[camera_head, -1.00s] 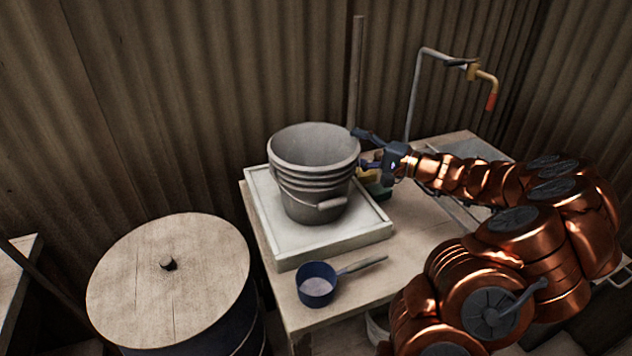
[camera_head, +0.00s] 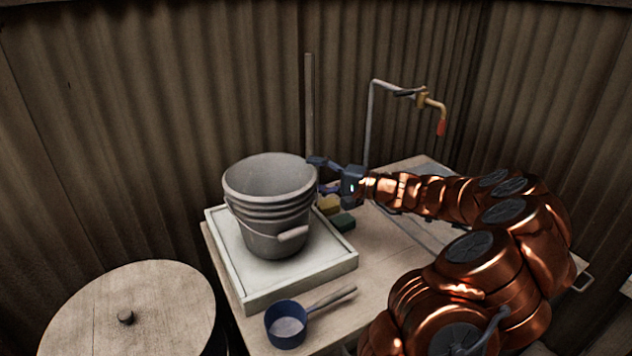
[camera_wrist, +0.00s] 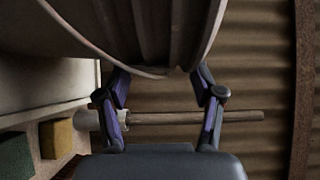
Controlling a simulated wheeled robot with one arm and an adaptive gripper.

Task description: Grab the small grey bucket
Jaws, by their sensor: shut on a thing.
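The small grey bucket (camera_head: 268,215) stands upright on a pale square tray (camera_head: 300,283) on the wooden table. Its handle hangs down on the front side. My gripper (camera_head: 322,174) is at the right side of the bucket, just below the rim, shut on it. In the wrist view the bucket's ribbed wall (camera_wrist: 155,35) fills the top, between and above the two fingertips (camera_wrist: 162,78). The finger contact on the far side is partly hidden. I cannot see any gap under the bucket.
A blue ladle (camera_head: 287,323) lies at the table's front edge. A yellow block (camera_head: 328,204) and a green block (camera_head: 342,221) sit right of the bucket. A pipe with a tap (camera_head: 430,103) rises behind. A lidded barrel (camera_head: 135,310) stands at the lower left. Corrugated walls close the back.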

